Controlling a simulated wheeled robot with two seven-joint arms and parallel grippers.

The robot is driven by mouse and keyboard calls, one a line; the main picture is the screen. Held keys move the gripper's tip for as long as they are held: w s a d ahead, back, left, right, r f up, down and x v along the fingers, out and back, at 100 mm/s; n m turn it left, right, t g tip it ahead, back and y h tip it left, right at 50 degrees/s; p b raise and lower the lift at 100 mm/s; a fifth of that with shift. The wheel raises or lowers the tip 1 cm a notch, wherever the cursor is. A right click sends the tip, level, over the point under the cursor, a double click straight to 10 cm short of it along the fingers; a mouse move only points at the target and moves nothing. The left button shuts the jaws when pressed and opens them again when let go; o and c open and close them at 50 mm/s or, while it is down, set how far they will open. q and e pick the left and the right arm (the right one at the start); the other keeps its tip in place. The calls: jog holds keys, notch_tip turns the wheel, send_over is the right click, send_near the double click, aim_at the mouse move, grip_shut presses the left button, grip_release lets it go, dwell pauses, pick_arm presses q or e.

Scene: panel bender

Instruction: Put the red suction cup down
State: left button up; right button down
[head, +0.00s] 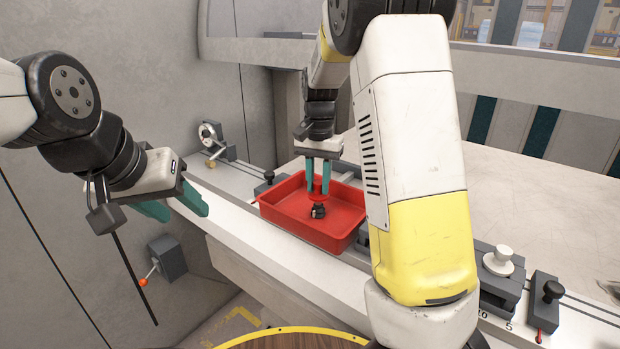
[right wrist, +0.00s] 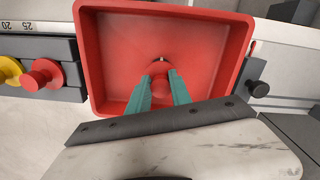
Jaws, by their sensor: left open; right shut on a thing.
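The red suction cup (head: 318,190) is between the teal fingertips of my right gripper (head: 319,186), which is shut on it. A black lower part shows under it in the head view. The cup is over the inside of the red tray (head: 283,190); I cannot tell whether it touches the tray floor. In the right wrist view the red cup (right wrist: 160,87) is between the fingertips, in the near half of the tray (right wrist: 243,50). My left gripper (head: 178,207) is open and empty, left of the tray.
The tray sits on a pale ledge (head: 290,260). A white knob (head: 497,261) on a dark block and a black knob (head: 553,291) stand to the right. In the right wrist view a yellow knob (right wrist: 9,71) and a red knob (right wrist: 42,76) sit left of the tray.

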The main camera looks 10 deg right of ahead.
jog(key=c, duration=1.2)
grip_release()
jog(key=shift+f, duration=0.1)
jog(key=shift+o, duration=0.2)
notch_tip(320, 180, up, 11)
jog(key=s+d+r+n+t+y, duration=0.1)
jog(key=s+d+r+y, duration=0.15)
jog(key=s, duration=0.25)
jog(key=s+f+n+t, duration=0.2)
jog(key=s+n+t, duration=0.3)
jog(key=s, duration=1.3)
jog(key=shift+s+a, duration=0.2)
jog(key=shift+s, duration=0.15)
